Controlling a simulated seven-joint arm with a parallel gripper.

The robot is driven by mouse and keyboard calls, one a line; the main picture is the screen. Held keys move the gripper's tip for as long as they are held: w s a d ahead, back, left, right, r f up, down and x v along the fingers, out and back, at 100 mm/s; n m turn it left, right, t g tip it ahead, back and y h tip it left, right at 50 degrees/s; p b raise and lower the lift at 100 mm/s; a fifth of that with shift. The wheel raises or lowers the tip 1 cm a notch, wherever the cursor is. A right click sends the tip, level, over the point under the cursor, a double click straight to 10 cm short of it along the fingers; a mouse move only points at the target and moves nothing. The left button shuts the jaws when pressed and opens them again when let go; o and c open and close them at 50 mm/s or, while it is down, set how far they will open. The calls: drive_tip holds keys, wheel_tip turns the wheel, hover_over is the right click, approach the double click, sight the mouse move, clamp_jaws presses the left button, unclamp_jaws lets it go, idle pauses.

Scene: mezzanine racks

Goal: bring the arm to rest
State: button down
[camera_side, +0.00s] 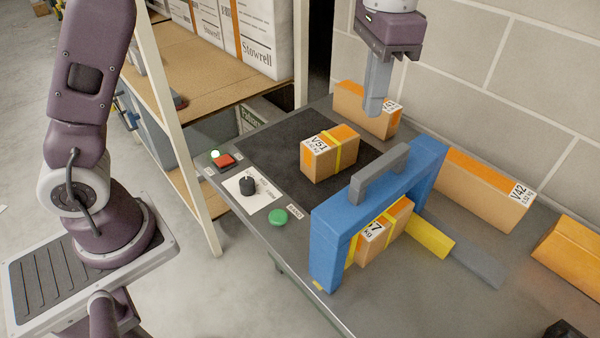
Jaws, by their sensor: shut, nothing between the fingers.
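My gripper (374,112) hangs pointing down at the upper middle of the side view, its grey fingers together and empty. Its fingertips show in front of a cardboard box (350,103) by the wall; I cannot tell the gap between them. A box marked V51 (322,160), with a yellow band, sits on the dark mat (262,142), in front and to the left of the gripper. A blue arch with a grey handle (380,175) stands nearer the camera. A yellow-banded box (375,246) is under the arch, partly hidden by it.
A box marked V42 (483,188) and another box (570,252) stand along the block wall. A yellow and grey piece (430,238) sticks out right of the arch. A red button (225,160), black knob (247,186) and green button (278,217) line the table's left side. A rack (205,60) stands behind left.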

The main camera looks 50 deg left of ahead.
drive_tip(key=shift+f, duration=2.4)
drive_tip(key=shift+f, duration=2.4)
drive_tip(key=shift+a, duration=0.15)
